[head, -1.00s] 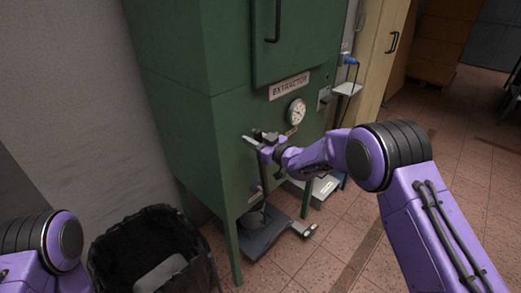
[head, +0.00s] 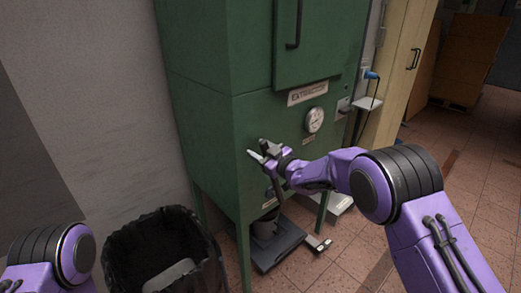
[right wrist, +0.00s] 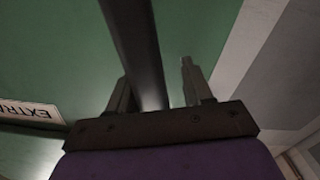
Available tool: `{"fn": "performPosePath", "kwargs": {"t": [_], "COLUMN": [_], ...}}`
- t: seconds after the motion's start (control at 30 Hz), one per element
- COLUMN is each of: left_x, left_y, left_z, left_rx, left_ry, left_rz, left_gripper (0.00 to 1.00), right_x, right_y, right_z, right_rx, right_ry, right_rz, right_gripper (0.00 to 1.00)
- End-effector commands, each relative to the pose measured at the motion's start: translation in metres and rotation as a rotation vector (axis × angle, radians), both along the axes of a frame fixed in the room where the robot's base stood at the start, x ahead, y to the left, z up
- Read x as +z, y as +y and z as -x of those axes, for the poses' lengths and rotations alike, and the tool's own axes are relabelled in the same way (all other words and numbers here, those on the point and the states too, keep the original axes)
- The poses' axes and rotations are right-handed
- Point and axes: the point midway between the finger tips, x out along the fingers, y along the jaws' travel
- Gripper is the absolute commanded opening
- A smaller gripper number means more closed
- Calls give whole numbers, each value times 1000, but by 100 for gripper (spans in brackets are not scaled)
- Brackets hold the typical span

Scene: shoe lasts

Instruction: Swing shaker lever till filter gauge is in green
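The filter gauge (head: 314,119) is a round white dial on the front of the green extractor cabinet (head: 205,110), below its EXTRACTOR sign (head: 308,92). Its needle and coloured zones are too small to read. My right gripper (head: 267,150) is at the cabinet front, left of and below the gauge. In the right wrist view a dark bar (right wrist: 138,50), apparently the shaker lever, runs between the two fingers. A gap shows between the bar and the right finger, so the gripper looks open around it. My left arm shows at bottom left, its gripper out of view.
A black-lined bin (head: 165,250) stands at front left. A grey platform with a canister (head: 265,228) sits under the cabinet. A cream cupboard (head: 395,65) stands to the right. The tiled floor (head: 480,170) at right is clear.

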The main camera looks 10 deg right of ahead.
Motion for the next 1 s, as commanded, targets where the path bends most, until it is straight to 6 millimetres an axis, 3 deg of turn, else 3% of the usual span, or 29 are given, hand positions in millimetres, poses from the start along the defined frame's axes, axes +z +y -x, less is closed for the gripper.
{"fn": "performPosePath", "kwargs": {"t": [0.37,0.73,1.0], "left_x": [-3,-25,-27], "left_y": [0,0,0], "left_z": [0,0,0], "left_rx": [0,0,0], "left_ry": [0,0,0], "left_rz": [0,0,0], "left_gripper": [49,49,49], "right_x": [1,0,2], "right_y": [-6,-45,-55], "right_z": [5,73,90], "right_rx": [-4,-2,0], "right_ry": [-2,-2,-3], "right_rz": [-4,-2,-2], "right_gripper": [53,53,53]}}
